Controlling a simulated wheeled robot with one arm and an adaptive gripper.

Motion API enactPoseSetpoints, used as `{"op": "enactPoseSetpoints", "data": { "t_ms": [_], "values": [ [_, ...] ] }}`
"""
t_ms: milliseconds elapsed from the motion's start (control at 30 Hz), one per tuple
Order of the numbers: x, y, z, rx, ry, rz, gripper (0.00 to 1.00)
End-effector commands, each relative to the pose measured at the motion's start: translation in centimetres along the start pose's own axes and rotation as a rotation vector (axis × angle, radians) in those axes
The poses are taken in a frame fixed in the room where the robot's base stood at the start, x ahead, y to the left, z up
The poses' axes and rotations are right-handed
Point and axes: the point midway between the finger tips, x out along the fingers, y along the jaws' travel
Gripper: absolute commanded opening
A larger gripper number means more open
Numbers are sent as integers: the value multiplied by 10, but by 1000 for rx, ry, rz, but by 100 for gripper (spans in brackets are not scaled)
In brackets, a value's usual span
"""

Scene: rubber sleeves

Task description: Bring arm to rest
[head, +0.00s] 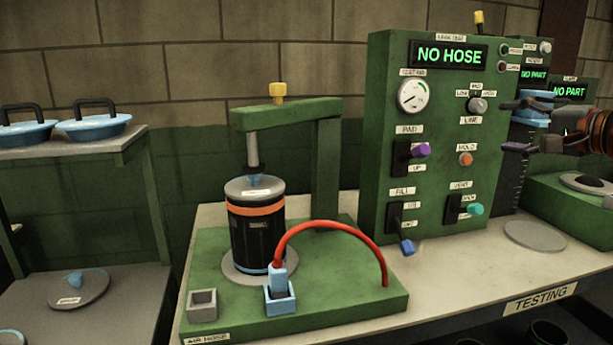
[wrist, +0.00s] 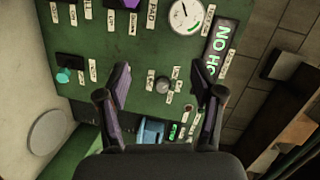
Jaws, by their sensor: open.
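My gripper (head: 513,125) is at the right in the head view, in front of the green control panel's right edge. Its two dark, purple-tinged fingers are apart with nothing held between them. In the wrist view the open fingers (wrist: 161,80) frame the panel face (wrist: 150,50), which lies beyond them. In the head view the green control panel (head: 435,215) stands upright on the testing bench and its display (head: 449,55) reads "NO HOSE". A blue-topped part (head: 537,103) shows behind the fingers, partly hidden by them.
A black canister (head: 258,238) with an orange band stands under a green press (head: 327,165) at left. A red hose (head: 335,228) arches from a blue fitting (head: 279,298) to the green base. The bench has a bare round plate (head: 535,235). Blue-lidded pans (head: 93,127) sit on a left shelf.

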Motion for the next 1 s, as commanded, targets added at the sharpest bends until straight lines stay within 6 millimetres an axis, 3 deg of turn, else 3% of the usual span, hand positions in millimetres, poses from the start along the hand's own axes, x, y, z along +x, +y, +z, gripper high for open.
{"op": "enactPoseSetpoints", "data": {
  "t_ms": [167,233,300,467,600,700,867,1000],
  "values": [
    [24,-5,76,-122,-140,104,67],
    [32,-1,118,-191,-216,164,67],
    [35,9,160,-263,-293,232,67],
    [29,48,240,-414,-456,399,67],
    [6,92,295,-529,-588,555,67],
    [-19,126,324,-598,-677,672,67],
    [-73,182,354,-679,-810,867,67],
    [-128,223,367,-719,-913,1032,67]
  ]
}}
